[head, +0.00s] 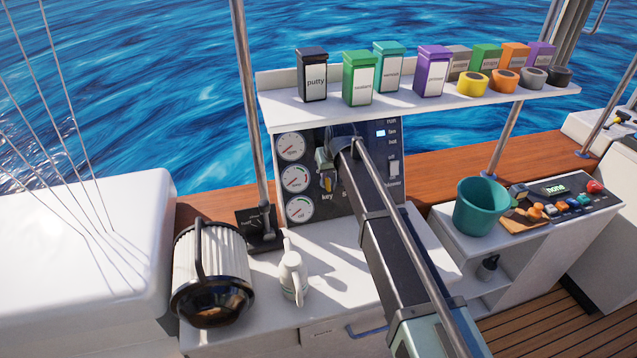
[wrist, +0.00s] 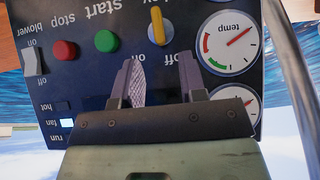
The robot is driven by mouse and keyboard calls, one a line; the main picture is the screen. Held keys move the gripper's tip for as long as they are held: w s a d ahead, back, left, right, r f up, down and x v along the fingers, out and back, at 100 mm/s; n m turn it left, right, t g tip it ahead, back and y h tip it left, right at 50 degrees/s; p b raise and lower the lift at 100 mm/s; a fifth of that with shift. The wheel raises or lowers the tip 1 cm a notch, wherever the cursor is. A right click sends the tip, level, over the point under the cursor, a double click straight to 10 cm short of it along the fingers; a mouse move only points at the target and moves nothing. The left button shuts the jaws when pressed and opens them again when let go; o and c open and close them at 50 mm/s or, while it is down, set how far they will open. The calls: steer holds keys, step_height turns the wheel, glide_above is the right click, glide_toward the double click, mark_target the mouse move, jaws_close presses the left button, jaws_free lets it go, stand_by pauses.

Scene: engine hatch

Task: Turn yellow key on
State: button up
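The yellow key (wrist: 157,26) is an upright yellow handle on the dark control panel, in the upside-down wrist view. Labels reading "on" and "off" are printed near it, partly covered by my fingers. My gripper (wrist: 158,65) is open, with its two fingers apart and nothing between them. The key lies just beyond the fingertips, roughly in line with the gap, and appears untouched. In the head view my gripper (head: 324,164) is in front of the panel, and a bit of the yellow key (head: 327,183) shows beside it.
Gauges (wrist: 230,42) sit beside the key. A green button (wrist: 106,41), a red button (wrist: 65,51) and a blower switch (wrist: 33,62) are on its other side. A shelf with boxes and tape rolls (head: 420,103) overhangs the panel. A white bottle (head: 293,275) stands below.

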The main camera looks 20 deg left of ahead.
mark_target(328, 180)
steer(key=b+x, duration=0.6)
steer(key=x, duration=0.1)
steer(key=shift+f, duration=0.3)
steer(key=shift+r, duration=0.15)
jaws_close()
